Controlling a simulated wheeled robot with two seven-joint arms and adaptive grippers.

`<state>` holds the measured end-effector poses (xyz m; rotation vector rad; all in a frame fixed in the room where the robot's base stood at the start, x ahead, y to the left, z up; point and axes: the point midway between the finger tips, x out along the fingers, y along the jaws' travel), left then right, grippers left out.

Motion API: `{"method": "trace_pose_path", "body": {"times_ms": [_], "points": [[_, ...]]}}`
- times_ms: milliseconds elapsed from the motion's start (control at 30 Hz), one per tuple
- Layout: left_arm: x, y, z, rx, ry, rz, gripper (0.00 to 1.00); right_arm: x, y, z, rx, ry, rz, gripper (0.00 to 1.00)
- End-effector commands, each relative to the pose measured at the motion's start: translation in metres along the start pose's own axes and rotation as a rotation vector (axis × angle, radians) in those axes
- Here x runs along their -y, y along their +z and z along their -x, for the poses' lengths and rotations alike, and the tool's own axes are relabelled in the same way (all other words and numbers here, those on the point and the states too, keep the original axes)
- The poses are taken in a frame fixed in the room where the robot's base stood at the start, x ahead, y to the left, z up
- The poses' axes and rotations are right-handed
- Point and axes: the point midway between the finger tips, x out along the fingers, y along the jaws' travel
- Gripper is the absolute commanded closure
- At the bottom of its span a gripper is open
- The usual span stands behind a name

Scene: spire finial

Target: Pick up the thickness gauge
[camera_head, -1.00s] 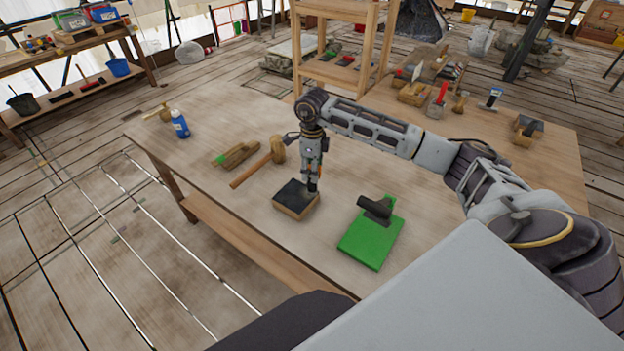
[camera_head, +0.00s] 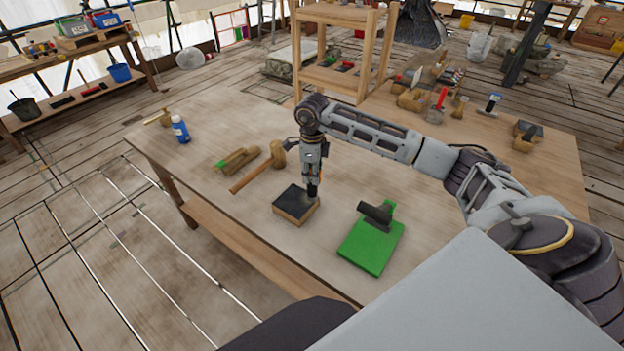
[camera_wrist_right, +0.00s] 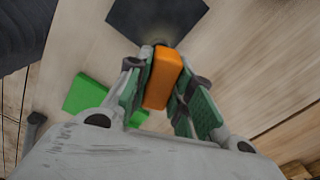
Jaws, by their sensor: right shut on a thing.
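My right gripper (camera_head: 312,190) points down at the right edge of a dark-topped wooden block (camera_head: 293,204) on the table. In the right wrist view its two green-padded fingers are closed on an orange piece, which I take to be the thickness gauge (camera_wrist_right: 163,80). The gauge's far end points toward the dark top of the block (camera_wrist_right: 150,18). In the head view the fingers hide most of the gauge, and I cannot tell whether it touches the block. My left gripper is not in view.
A wooden mallet (camera_head: 277,156) and a wooden plane-like tool (camera_head: 238,159) lie left of my gripper. A green board (camera_head: 370,250) with a dark tool on it (camera_head: 376,214) lies to the right. A blue bottle (camera_head: 180,130) stands at the far left. Several tools lie at the back right.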

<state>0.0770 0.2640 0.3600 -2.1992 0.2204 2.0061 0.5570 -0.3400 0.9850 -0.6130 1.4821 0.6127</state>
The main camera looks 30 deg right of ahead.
Motion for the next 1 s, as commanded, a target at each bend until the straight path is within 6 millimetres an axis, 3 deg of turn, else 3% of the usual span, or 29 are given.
{"method": "trace_pose_path", "body": {"times_ms": [267,800,1000], "points": [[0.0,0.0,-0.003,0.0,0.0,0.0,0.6,0.001,0.001,0.015,0.003,-0.003,0.0,1.0],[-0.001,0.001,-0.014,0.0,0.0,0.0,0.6,0.001,0.001,0.083,0.002,-0.002,0.0,1.0],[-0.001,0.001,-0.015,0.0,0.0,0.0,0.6,0.0,0.001,0.097,0.001,-0.001,0.001,1.0]]}}
